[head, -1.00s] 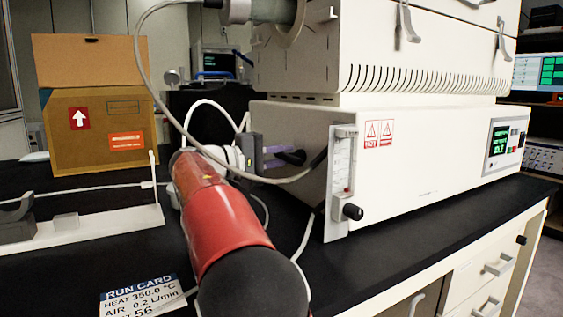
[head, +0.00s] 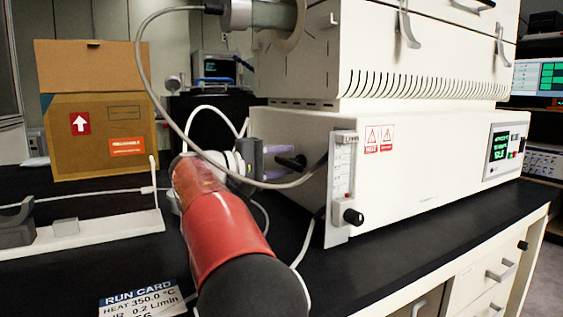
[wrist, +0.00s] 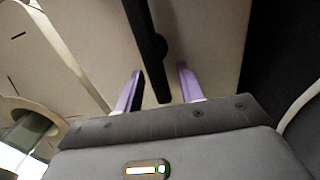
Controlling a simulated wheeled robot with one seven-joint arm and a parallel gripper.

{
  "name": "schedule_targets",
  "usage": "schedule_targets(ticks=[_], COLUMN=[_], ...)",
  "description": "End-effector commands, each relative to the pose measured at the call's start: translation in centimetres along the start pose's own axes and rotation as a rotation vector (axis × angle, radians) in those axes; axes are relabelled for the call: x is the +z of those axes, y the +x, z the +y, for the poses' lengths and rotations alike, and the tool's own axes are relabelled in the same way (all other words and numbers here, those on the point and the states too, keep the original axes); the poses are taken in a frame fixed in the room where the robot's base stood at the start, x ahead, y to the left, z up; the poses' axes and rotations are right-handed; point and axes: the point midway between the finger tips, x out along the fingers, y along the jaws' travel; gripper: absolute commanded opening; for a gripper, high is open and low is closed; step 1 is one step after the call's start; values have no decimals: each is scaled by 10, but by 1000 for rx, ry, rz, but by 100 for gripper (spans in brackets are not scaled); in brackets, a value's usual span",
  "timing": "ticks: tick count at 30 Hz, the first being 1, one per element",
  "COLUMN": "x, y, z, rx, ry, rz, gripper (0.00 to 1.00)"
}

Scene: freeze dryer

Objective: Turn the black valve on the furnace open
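The black valve (head: 291,163) is a dark handle on the left side of the white furnace (head: 420,165), partly hidden by my gripper. In the wrist view it is a long black bar (wrist: 147,35) with a small round hub, running down from the top edge. My gripper (head: 281,162) has purple fingers and is at the valve. In the wrist view my gripper (wrist: 160,70) is open, one finger on each side of the bar's lower end. Gaps show between the bar and both fingers; whether the bar lies at fingertip depth is unclear.
A flow meter with a black knob (head: 353,216) is on the furnace front corner. A cardboard box (head: 100,130) and a white stand (head: 80,237) are at left. A run card (head: 140,299) lies in front.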

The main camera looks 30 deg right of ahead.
Motion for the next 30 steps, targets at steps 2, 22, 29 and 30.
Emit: schedule_targets(ticks=[2, 22, 29, 30], x=[0, 0, 0, 0], y=[-4, -79, -78, -78], z=[0, 0, 0, 0], rx=[0, 0, 0, 0], ry=[0, 0, 0, 0], rz=[2, 0, 0, 0], gripper=[38, 38, 38, 38])
